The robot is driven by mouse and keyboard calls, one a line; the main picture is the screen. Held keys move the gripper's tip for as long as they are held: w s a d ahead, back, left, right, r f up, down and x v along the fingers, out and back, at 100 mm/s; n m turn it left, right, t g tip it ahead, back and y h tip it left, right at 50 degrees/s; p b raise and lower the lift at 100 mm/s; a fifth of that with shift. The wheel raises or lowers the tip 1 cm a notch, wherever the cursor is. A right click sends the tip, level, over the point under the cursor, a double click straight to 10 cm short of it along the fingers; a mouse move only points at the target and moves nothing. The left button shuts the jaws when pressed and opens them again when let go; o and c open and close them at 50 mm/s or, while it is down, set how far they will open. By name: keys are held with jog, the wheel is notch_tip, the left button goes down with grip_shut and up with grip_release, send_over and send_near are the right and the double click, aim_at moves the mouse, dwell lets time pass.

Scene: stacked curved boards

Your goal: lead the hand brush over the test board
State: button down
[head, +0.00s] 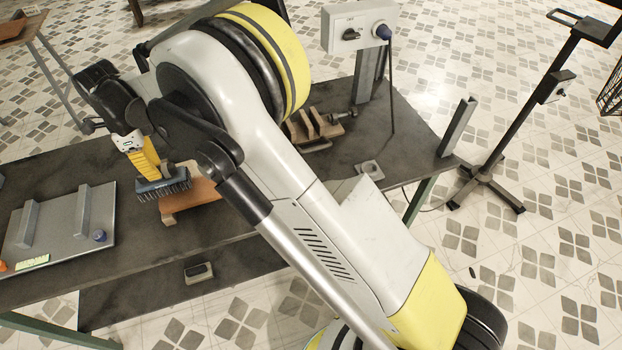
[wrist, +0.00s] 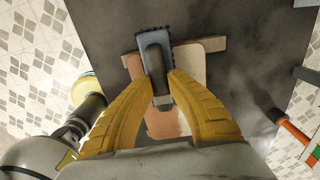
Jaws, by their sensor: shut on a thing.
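The hand brush (head: 163,187) has a dark blue-grey head with bristles pointing down; its dark handle (wrist: 154,62) shows in the wrist view. My gripper (head: 152,170) has yellow fingers, which are shut on the handle, one on each side in the wrist view (wrist: 160,84). The test board (head: 196,194) is an orange-brown wooden board on the dark table. The brush is over the board's left part in the head view. I cannot tell whether the bristles touch it.
A grey plate (head: 62,240) with two upright bars lies at the table's left. A wooden fixture (head: 314,127) and a switch box (head: 358,26) on a post stand behind my arm. A tool with an orange handle (wrist: 294,130) shows right in the wrist view.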

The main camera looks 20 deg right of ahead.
jog(key=shift+r+p, duration=1.85)
jog(key=shift+r, duration=1.25)
jog(key=shift+f, duration=0.1)
jog(key=w+d+r, duration=0.1)
jog(key=d, duration=0.8)
jog(key=w+d+r, duration=0.1)
jog(key=w+d, duration=0.1)
jog(key=d, duration=0.8)
jog(key=shift+s+f+b, duration=0.2)
jog(key=shift+f+b, duration=2.25)
jog(key=shift+f, duration=1.7)
jog(key=shift+f+b, duration=0.4)
jog(key=shift+f, duration=0.2)
